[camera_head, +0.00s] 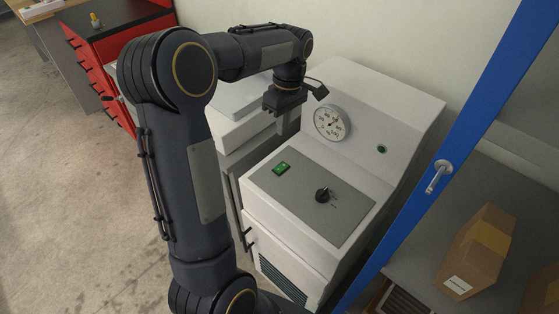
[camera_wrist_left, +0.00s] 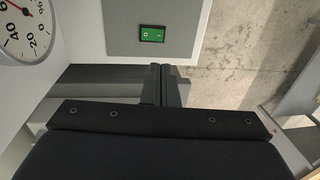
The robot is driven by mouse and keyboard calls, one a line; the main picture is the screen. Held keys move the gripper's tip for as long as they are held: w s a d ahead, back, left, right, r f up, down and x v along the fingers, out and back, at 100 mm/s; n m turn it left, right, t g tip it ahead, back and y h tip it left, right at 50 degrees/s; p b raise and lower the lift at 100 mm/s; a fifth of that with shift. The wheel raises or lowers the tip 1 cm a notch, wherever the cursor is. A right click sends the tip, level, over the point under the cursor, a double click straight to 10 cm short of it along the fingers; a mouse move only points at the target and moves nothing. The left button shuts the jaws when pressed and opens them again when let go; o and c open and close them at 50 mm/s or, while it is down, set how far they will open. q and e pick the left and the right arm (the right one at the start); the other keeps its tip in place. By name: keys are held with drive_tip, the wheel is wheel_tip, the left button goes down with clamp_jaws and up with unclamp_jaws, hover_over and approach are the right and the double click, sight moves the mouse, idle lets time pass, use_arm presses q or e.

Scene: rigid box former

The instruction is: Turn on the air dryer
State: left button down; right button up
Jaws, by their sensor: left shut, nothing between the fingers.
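The air dryer (camera_head: 350,143) is a white cabinet with a sloped grey panel (camera_head: 310,211). On the panel are a green rocker switch (camera_head: 282,168) and a black knob (camera_head: 322,195). My left gripper (camera_head: 287,127) is shut and empty, at the panel's upper left, behind the switch in the head view. In the left wrist view the closed fingers (camera_wrist_left: 162,86) are below the green switch (camera_wrist_left: 152,35), apart from it in the picture. My right gripper is not in view.
A blue post (camera_head: 460,125) with a metal handle (camera_head: 438,177) rises right of the dryer. A cardboard box (camera_head: 477,250) lies on a grey shelf beyond it. A red drawer cabinet (camera_head: 105,50) stands at the back left. The floor at left is open.

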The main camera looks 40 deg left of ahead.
sight(278, 170)
use_arm(q)
drive_tip(key=f, duration=0.4)
drive_tip(key=s+f, duration=0.1)
drive_tip(key=f, duration=0.8)
drive_tip(key=shift+s, duration=0.35)
drive_tip(key=shift+s+a+f+t+b, duration=0.1)
drive_tip(key=shift+f+t+b, duration=0.3)
drive_tip(key=shift+b, duration=0.5)
drive_tip(key=shift+r, duration=0.2)
drive_tip(key=shift+p, duration=0.3)
